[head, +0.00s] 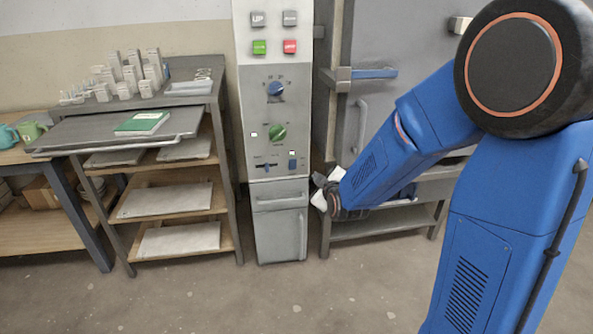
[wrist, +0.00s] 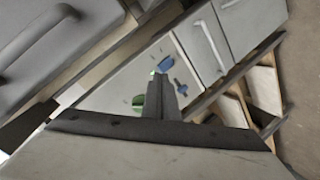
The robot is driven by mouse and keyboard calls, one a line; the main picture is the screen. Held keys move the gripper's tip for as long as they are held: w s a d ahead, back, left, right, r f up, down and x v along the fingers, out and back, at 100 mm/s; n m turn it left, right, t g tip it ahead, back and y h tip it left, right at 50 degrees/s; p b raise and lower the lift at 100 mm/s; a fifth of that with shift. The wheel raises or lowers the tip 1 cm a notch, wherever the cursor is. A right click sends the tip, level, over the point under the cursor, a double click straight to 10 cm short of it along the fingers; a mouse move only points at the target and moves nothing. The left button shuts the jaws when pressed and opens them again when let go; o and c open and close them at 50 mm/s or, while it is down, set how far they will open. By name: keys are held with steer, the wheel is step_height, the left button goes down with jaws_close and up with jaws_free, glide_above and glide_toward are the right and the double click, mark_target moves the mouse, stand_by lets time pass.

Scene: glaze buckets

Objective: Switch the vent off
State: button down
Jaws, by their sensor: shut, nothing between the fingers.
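The grey control panel (head: 259,95) stands upright at the centre of the head view. It carries a blue knob (head: 275,89), a green knob (head: 278,132), a small blue lever (head: 267,167) and a blue switch (head: 292,163). Their labels are too small to read, so I cannot tell which is the vent control. My gripper (head: 318,181) is shut and empty, just right of the panel's lower part. In the wrist view the shut fingers (wrist: 161,90) point toward the panel, partly covering the green knob (wrist: 139,101); the blue switch (wrist: 166,63) and lever (wrist: 181,87) show beyond.
Push buttons (head: 259,47) sit high on the panel, and a handled drawer front (head: 278,192) is below it. A grey cabinet (head: 400,40) with handles is at right. A shelf rack (head: 180,200) with slabs and a pulled-out tray (head: 85,132) stands left. The front floor is clear.

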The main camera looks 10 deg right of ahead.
mark_target(295, 162)
steer(key=w+a+f+n+t, duration=0.2)
steer(key=f+n+t, duration=0.1)
steer(key=f+n, duration=0.1)
steer(key=w+a+f+n+t, duration=0.2)
steer(key=f+n+t, duration=0.2)
steer(key=f, duration=0.3)
steer(key=shift+h, duration=0.4)
steer(key=shift+w, duration=0.15)
steer(key=x, duration=1.3)
steer(key=shift+w+r, duration=0.3)
steer(key=shift+w+r, duration=0.15)
steer(key=shift+w, duration=0.1)
steer(key=shift+s, duration=0.1)
stand_by(0.3)
